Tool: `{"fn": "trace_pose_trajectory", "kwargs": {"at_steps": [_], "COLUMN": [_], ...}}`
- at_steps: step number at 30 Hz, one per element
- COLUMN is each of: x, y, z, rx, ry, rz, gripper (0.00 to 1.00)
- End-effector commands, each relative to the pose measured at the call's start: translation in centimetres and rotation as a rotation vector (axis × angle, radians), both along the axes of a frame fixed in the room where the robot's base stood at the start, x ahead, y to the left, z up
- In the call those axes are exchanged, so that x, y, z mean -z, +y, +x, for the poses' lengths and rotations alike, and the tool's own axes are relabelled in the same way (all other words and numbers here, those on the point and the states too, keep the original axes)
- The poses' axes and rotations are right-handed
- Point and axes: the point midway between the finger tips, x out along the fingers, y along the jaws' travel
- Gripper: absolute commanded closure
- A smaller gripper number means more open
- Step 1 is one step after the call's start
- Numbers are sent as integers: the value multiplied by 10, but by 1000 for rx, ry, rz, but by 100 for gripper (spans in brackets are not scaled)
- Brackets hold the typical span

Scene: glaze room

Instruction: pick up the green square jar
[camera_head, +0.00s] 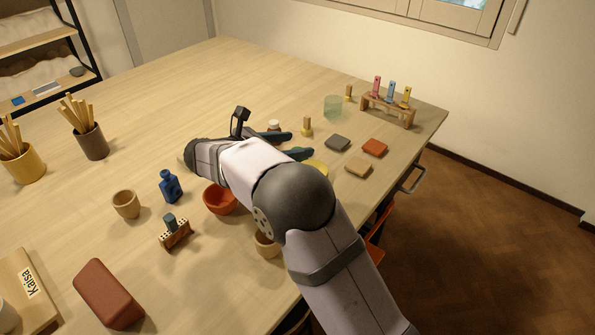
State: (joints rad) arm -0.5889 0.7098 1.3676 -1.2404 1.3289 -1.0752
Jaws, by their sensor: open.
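A pale green, see-through jar (333,106) stands upright on the table toward the back right; it looks squarish, but its exact shape is hard to tell. My gripper (301,144) is open, with its two dark blue fingers apart and pointing right. It is in front and to the left of the jar, not touching it. I see nothing between the fingers. My arm comes up from the lower right and crosses the middle of the table.
A wooden stamp (307,126) stands between my gripper and the jar. Grey (338,143), orange (374,148) and tan (357,167) tiles lie right of the fingers. A rack (388,108) of coloured tools stands right of the jar.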

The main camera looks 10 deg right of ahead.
Motion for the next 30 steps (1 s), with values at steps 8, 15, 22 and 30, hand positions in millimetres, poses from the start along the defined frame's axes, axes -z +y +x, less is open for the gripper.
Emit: {"fn": "trace_pose_trajectory", "kwargs": {"at_steps": [8,15,22,30], "x": [22,26,30,37], "y": [12,0,-4,-23], "z": [-5,3,7,16], "rx": [-5,-3,-5,-3], "ry": [26,27,25,29], "rz": [-34,-35,-31,-34], "gripper": [45,45,45,45]}}
